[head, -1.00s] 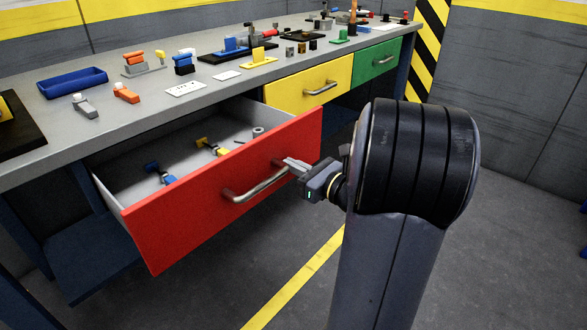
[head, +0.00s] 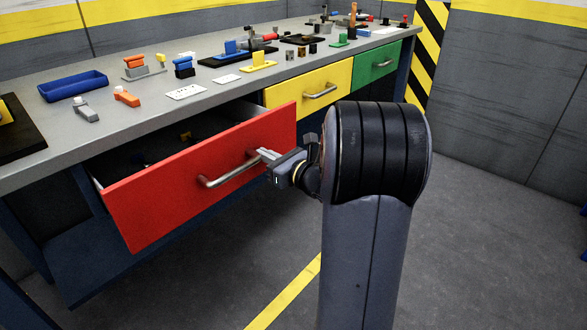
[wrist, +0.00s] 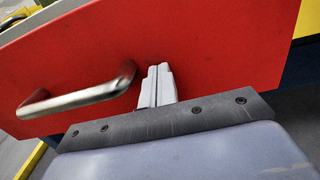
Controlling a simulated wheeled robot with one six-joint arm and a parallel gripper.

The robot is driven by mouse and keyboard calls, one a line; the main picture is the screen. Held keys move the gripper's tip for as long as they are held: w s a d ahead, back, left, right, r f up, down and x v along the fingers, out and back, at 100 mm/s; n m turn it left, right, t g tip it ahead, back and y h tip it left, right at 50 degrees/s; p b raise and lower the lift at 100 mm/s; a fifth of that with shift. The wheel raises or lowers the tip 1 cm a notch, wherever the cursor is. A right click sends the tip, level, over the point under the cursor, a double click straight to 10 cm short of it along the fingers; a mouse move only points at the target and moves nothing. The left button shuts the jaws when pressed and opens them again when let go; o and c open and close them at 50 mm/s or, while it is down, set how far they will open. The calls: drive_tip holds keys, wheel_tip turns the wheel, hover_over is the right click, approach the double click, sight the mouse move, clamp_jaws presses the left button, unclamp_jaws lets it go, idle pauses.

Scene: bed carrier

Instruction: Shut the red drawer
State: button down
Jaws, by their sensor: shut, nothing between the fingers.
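The red drawer (head: 160,200) stands partly open under the workbench, its front tilted across the head view. Its metal bar handle (head: 230,170) is on the front and also shows in the wrist view (wrist: 80,98). My gripper (head: 264,154) is shut and empty, with its fingertips at the red front just right of the handle's right end. In the wrist view the closed fingers (wrist: 157,70) point at the red front, beside the handle; they look to be touching it, though the contact itself is hard to see. The drawer's inside is mostly in shadow.
The yellow drawer (head: 305,97) and green drawer (head: 377,62) to the right are closed. The workbench top (head: 215,102) carries a blue tray (head: 73,85) and many small parts. Open floor lies to the right.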

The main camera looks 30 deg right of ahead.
drive_tip(key=x, duration=1.2)
drive_tip(key=shift+w+a+f, duration=0.1)
drive_tip(key=shift+w, duration=0.25)
drive_tip(key=shift+s, duration=0.1)
